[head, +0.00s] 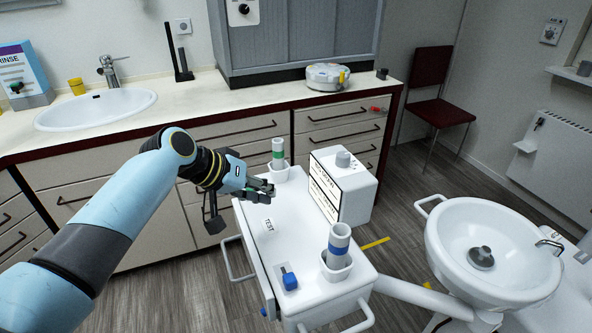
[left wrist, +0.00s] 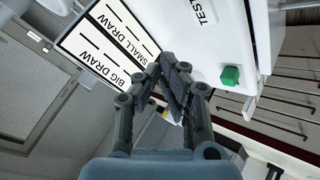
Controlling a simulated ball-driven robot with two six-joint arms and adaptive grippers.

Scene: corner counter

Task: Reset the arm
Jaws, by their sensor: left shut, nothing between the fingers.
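My left arm comes in from the left in the head view, and its left gripper (head: 262,188) is over the far left part of the white cart (head: 255,240). In the left wrist view the left gripper (left wrist: 172,78) has its fingertips together with nothing between them. The gripper is near a green-banded tube (head: 278,150) in a white holder, but I cannot tell whether they touch. My right gripper is not in view.
The cart carries a labelled white box (head: 345,190), a blue-banded tube (head: 338,242) and a blue knob (head: 289,280). A green knob (left wrist: 230,75) shows in the left wrist view. A round basin (head: 480,235) stands right; the counter (head: 240,112) runs behind.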

